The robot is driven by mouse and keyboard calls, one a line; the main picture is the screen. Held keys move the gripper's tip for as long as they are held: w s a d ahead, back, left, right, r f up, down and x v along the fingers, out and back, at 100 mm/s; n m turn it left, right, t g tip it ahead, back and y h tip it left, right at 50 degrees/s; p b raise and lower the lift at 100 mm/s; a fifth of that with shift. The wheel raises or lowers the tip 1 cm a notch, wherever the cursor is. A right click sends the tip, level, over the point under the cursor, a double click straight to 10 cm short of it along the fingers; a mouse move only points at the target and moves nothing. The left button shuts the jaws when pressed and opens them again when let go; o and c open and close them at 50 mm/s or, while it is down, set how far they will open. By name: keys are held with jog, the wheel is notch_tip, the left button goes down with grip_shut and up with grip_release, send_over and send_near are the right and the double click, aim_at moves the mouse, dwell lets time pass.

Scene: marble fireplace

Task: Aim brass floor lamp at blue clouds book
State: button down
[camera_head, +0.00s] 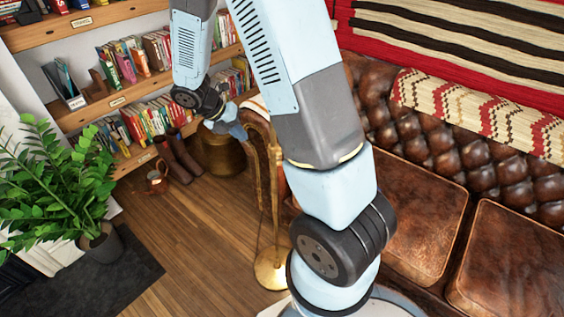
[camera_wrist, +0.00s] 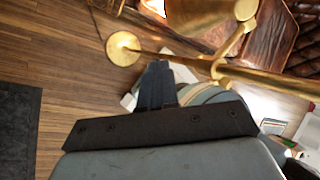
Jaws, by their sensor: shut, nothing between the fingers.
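The brass floor lamp stands on its round base (camera_head: 271,268) on the wood floor, with its pole (camera_head: 276,190) partly behind my arm. In the wrist view its shade (camera_wrist: 198,14) is at the top and its pole (camera_wrist: 190,66) runs across to the base (camera_wrist: 123,47). My gripper (camera_head: 236,130) is near the upper part of the lamp. In the wrist view my gripper (camera_wrist: 158,72) is shut and empty, just below the pole in the picture; contact is unclear. A dark blue book (camera_head: 65,80) leans on the left shelf; I cannot make out clouds on it.
Bookshelves (camera_head: 130,98) with several books line the left wall. A potted plant (camera_head: 55,190) stands at the left on a dark mat (camera_head: 90,280). Boots (camera_head: 180,155) and a brass pot (camera_head: 218,153) are by the shelf. A leather sofa (camera_head: 410,215) fills the right. Floor between is clear.

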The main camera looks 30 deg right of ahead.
jog(key=s+d+f+n+g+h, duration=0.2)
jog(key=s+d+f, duration=0.1)
jog(key=d+f, duration=1.1)
jog(key=shift+s+f+g+h, duration=0.15)
jog(key=shift+f+g+h, duration=0.2)
jog(key=shift+f, duration=0.2)
jog(key=shift+d, duration=0.1)
